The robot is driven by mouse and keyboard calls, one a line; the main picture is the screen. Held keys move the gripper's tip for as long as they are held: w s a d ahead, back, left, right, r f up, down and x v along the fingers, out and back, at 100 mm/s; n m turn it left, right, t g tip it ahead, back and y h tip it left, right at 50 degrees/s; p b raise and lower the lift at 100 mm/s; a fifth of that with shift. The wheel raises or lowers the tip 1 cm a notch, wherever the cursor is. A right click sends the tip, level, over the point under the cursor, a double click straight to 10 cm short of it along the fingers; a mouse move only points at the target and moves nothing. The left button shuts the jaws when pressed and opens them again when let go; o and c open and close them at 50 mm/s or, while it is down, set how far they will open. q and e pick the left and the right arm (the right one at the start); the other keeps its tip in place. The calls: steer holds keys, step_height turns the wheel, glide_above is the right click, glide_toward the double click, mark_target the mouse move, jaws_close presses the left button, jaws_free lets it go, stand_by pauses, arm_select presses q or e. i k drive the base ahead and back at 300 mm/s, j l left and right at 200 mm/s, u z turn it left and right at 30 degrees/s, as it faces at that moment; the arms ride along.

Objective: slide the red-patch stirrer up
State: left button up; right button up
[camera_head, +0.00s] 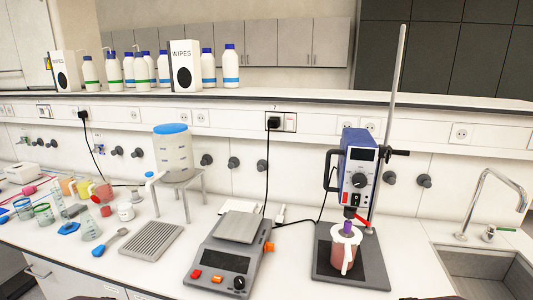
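The stirrer (358,172) is a blue and grey motor head with a dark display and a round black knob. It is clamped to a tall metal rod (397,80) at the right of the bench. A red patch (361,219) shows just below the head, beside the chuck. A purple part (347,228) below the head reaches the mouth of a jug (344,252) of reddish liquid, which stands on the dark base plate (375,270). Whether the stirrer's tip is inside the jug is hidden. Neither of my grippers can be made out.
A balance (228,255) stands left of the stirrer. A water container (173,150) sits on a metal stand further left. Several beakers and small items crowd the left bench. A sink (480,272) with a curved tap (480,195) is at the right. Black cables hang near the wall.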

mark_target(358, 152)
steer(key=j+z, duration=0.75)
steer(key=z, duration=0.2)
steer(key=k, duration=0.05)
